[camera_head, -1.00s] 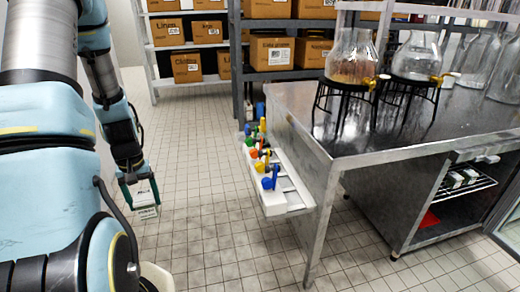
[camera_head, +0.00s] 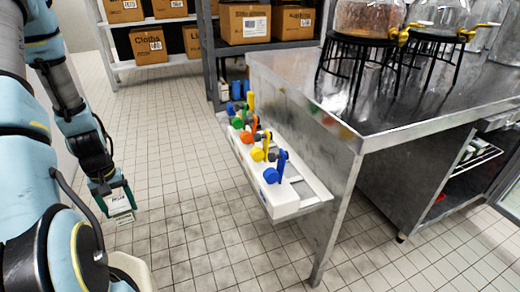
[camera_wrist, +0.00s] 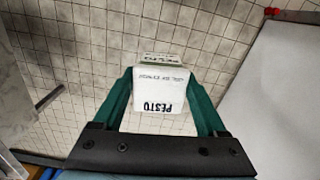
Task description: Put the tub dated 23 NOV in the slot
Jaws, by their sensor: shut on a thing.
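My gripper (camera_head: 112,188) hangs over the tiled floor at the left of the head view, shut on a white tub (camera_head: 120,208) with a green edge. In the wrist view, the tub (camera_wrist: 160,98) sits between the green fingers of my gripper (camera_wrist: 163,88). Its face reads PESTO, upside down in the picture, with a line of small date print that I cannot read surely. I cannot make out the slot in either view. Small tubs (camera_head: 470,153) stand on a wire shelf under the steel table, partly cut off.
The steel table (camera_head: 400,105) fills the right, with glass drink dispensers (camera_head: 368,18) on black stands. A white rail with coloured valve handles (camera_head: 271,174) juts from its left side. Boxes (camera_head: 148,41) fill shelves behind. The floor (camera_head: 170,150) between arm and table is clear.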

